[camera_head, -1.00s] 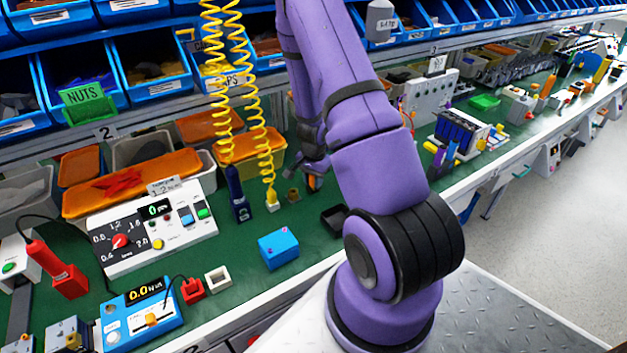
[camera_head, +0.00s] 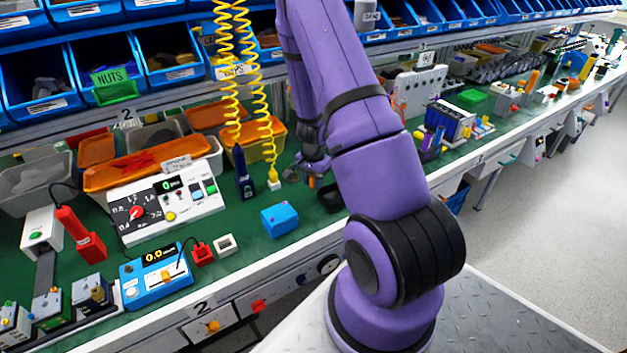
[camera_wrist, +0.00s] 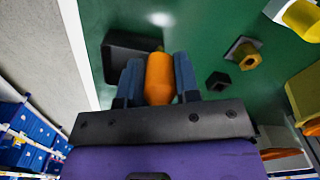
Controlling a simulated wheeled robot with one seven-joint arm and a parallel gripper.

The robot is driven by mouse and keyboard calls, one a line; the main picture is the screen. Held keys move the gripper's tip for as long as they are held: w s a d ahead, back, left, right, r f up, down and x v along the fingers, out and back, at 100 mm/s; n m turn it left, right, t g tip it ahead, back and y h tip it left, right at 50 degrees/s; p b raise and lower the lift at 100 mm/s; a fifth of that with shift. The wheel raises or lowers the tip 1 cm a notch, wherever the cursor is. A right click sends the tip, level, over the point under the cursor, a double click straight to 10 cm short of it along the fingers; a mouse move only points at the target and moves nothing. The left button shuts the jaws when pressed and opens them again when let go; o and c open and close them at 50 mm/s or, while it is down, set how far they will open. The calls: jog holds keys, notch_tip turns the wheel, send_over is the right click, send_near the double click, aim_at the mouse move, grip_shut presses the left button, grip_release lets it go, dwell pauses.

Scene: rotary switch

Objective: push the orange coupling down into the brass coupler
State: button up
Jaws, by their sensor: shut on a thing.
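My gripper (camera_wrist: 158,72) is shut on the orange coupling (camera_wrist: 159,80), with one dark blue-grey finger on each side of it. The coupling's rounded end points away from my wrist, beside a black tray. The brass coupler (camera_wrist: 248,58) is a small hex-shaped fitting on a grey square plate, right of the gripper in the wrist view and apart from the coupling. In the head view, my gripper (camera_head: 314,172) is small and partly covered by my purple arm. A bit of orange shows at it. I cannot make out the brass coupler clearly there.
The black tray (camera_wrist: 115,58) lies on the green bench by the fingers. A small dark block (camera_wrist: 218,82) is between gripper and coupler. A blue box (camera_head: 280,219) and a yellow coiled hose (camera_head: 266,125) are left of my gripper. Blue bins line the back.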

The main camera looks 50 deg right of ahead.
jog(key=o, duration=0.3)
jog(key=shift+c, duration=1.4)
jog(key=shift+r, duration=1.6)
